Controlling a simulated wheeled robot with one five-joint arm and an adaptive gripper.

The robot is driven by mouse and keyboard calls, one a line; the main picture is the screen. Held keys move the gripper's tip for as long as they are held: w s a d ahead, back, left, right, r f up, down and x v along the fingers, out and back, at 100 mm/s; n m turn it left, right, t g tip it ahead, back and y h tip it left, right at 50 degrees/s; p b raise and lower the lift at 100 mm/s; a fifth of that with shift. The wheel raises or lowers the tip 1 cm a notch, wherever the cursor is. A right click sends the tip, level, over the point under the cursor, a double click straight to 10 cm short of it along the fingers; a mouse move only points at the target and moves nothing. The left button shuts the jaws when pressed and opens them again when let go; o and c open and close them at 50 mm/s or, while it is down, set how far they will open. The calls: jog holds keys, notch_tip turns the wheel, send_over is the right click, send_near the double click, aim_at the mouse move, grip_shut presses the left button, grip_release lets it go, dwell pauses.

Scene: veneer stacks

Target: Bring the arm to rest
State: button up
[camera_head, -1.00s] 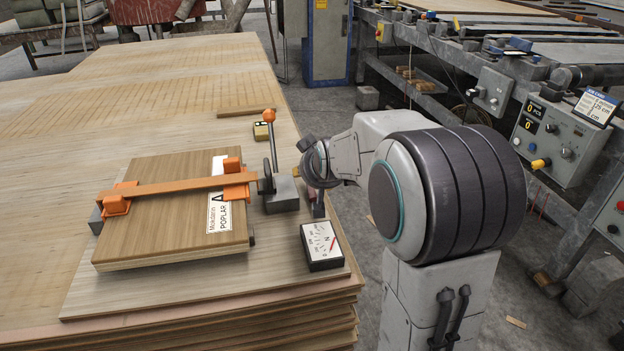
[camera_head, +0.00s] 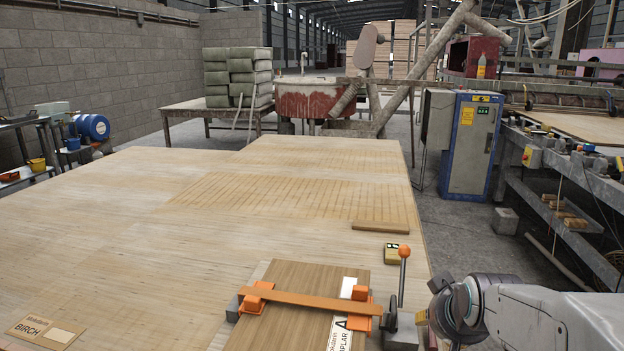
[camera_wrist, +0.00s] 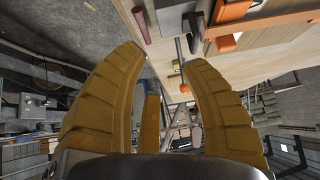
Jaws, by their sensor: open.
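My arm (camera_head: 545,318) reaches in from the lower right of the head view, beside the right edge of the veneer stack (camera_head: 130,215). In the head view the gripper is mostly hidden by the arm. The gripper is close to the clamp, whose orange bar (camera_head: 315,301) lies across a wooden panel (camera_head: 300,275) with a poplar label. The clamp's lever (camera_head: 403,270) stands upright with an orange knob.
A birch label card (camera_head: 45,333) lies at the lower left. A blue cabinet (camera_head: 470,145) and a conveyor frame (camera_head: 540,190) stand right of the stack, across open floor.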

jog(key=s+a+r+g+p, duration=0.2)
jog(key=s+a+r+p, duration=0.1)
jog(key=s+r+p, duration=0.5)
jog(key=s+a+r+n+g+y+p, duration=0.1)
jog(key=s+a+r+g+p, duration=0.1)
jog(key=s+r+p, duration=0.7)
jog(key=s+a+p, duration=0.1)
jog(key=s+p, duration=0.1)
jog(key=s, duration=0.3)
jog(key=shift+r+n+g, duration=0.25)
jog(key=shift+n+g, duration=0.05)
